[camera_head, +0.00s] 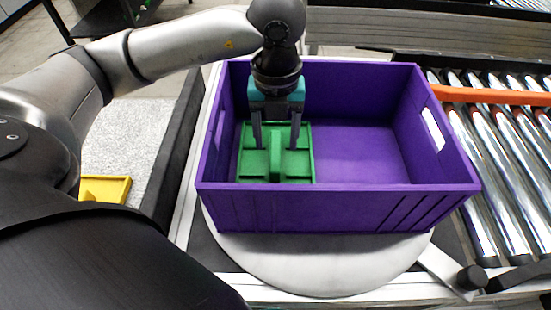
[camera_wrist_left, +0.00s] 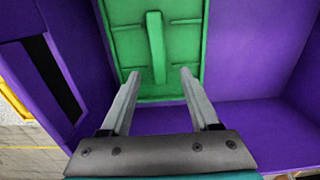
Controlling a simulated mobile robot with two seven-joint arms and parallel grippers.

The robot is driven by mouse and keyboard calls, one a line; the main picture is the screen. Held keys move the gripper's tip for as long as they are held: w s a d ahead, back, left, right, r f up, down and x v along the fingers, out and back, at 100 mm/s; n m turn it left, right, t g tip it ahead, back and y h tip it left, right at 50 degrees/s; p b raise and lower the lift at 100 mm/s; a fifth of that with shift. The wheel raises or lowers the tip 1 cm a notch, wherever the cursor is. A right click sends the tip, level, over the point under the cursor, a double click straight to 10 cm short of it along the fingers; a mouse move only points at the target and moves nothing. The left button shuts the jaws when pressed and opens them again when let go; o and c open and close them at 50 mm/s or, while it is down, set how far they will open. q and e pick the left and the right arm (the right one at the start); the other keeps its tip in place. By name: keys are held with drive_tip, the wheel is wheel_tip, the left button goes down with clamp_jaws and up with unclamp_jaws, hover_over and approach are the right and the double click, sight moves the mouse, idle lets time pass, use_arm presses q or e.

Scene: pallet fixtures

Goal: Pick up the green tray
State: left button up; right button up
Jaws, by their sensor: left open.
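The green tray (camera_head: 305,165) lies inside the purple crate (camera_head: 335,208), at the crate's left side. It has a raised ridge along its middle. My left gripper (camera_head: 277,146) is open and points down over the tray, with its two fingers on either side of the ridge. In the left wrist view the tray (camera_wrist_left: 182,50) shows ahead of the open fingers (camera_wrist_left: 160,73), and the ridge lies between them in the picture. I cannot tell whether the fingertips touch the tray. My right gripper is not in view.
The crate stands on a round grey plate (camera_head: 310,270). Its walls rise around the tray, and its right half is empty. A roller conveyor (camera_head: 490,150) with an orange bar (camera_head: 490,95) is on the right. A yellow object (camera_head: 106,188) lies at left.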

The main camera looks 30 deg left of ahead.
sight(276, 157)
use_arm(q)
wheel_tip(276, 157, down, 6)
drive_tip(key=shift+a+f+b, duration=0.1)
drive_tip(key=shift+f+b, duration=0.15)
drive_tip(key=shift+b, duration=0.15)
clamp_jaws()
idle(0.5)
